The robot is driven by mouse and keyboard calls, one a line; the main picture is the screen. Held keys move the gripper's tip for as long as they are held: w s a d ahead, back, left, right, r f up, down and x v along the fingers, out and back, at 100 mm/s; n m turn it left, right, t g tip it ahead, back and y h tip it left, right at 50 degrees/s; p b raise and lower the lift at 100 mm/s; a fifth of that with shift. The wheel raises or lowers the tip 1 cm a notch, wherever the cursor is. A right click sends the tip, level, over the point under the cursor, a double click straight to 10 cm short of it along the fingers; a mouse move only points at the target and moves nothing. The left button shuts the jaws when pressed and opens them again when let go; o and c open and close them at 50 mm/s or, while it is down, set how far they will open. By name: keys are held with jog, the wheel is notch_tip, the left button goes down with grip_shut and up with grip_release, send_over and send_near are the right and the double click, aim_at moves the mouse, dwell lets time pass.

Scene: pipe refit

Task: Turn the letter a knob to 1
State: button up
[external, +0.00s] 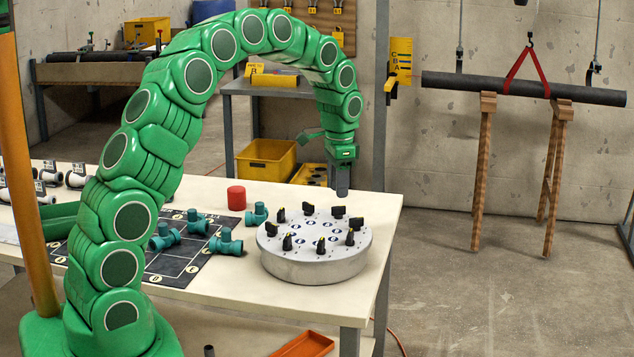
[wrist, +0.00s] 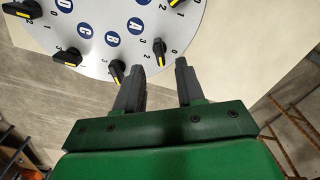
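A round grey drum (external: 315,262) stands on the table, with several black knobs with yellow pointers around blue letter discs. My gripper (external: 342,192) hangs pointing down above the drum's back right part, just over a black knob (external: 338,211). In the wrist view my gripper (wrist: 159,65) is open, with nothing between its fingers. One knob (wrist: 159,50) shows just beyond the gap between the fingertips, apart from them. The letter disc beside it (wrist: 136,25) is too small to read surely. I cannot tell which knob is a.
Neighbouring knobs stand close on the drum, one (wrist: 117,70) near the left finger. Teal pipe fittings (external: 226,242) on a dark mat and a red cylinder (external: 236,198) lie left of the drum. The table's right corner is clear.

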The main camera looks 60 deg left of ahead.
aim_at(339, 206)
jog(key=shift+r, duration=1.5)
jog(key=shift+d+r, duration=0.1)
jog(key=shift+d, duration=0.05)
jog(key=s+d+r, duration=0.7)
jog(key=s+d, duration=0.1)
jog(key=d, duration=0.2)
jog(key=s+d+r, duration=0.7)
jog(key=s+d, duration=0.1)
jog(key=d, duration=0.3)
jog(key=s+d+f+n+g, duration=0.1)
jog(key=s+f+n, duration=0.2)
jog(key=s, duration=2.7)
jog(key=shift+s+d+f+g, duration=0.15)
jog(key=shift+f+g, duration=0.25)
jog(key=shift+f, duration=0.15)
